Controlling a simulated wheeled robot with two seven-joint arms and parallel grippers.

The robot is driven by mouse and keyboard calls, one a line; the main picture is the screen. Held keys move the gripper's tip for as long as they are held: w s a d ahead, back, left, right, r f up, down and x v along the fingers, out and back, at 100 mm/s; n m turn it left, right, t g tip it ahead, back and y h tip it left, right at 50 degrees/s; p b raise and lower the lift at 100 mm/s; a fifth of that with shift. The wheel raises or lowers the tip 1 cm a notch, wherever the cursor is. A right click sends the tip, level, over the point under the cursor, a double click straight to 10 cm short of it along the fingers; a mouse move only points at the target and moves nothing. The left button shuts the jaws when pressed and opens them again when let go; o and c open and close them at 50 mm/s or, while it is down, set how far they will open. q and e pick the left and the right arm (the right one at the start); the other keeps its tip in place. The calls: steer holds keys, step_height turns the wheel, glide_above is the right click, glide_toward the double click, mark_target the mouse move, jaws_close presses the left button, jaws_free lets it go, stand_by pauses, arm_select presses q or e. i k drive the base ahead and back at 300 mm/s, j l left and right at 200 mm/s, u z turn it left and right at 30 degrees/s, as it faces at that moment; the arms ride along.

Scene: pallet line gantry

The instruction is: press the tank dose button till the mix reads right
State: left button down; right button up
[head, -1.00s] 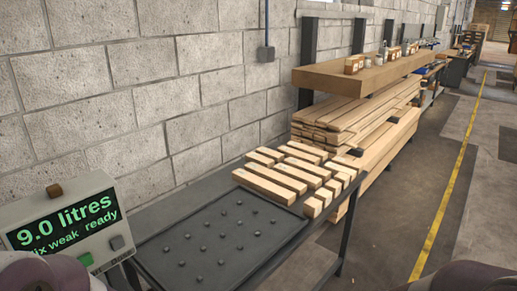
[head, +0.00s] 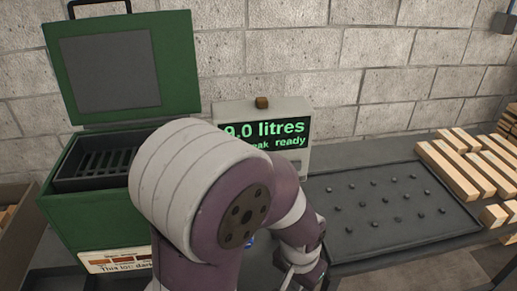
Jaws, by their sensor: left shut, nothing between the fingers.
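The dose display box (head: 263,108) stands against the wall behind my left arm. Its green text reads "9.0 litres", with "eak ready" showing on the line below and the start of that line covered by my arm. The lower face of the box, where a green and a grey button showed earlier, is mostly hidden by my arm. The green tank (head: 62,180) stands to the left with its lid raised and a dark slotted grille inside. My left gripper (head: 290,276) is low in front of the box, shut and empty, partly hidden by its own wrist. My right gripper is not in view.
A dark studded tray (head: 385,205) lies on the bench right of the box. Cut timber blocks (head: 450,170) lie beyond it at the right. A wooden bin (head: 15,225) is at the far left.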

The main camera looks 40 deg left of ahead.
mark_target(297, 164)
steer(key=u, duration=1.5)
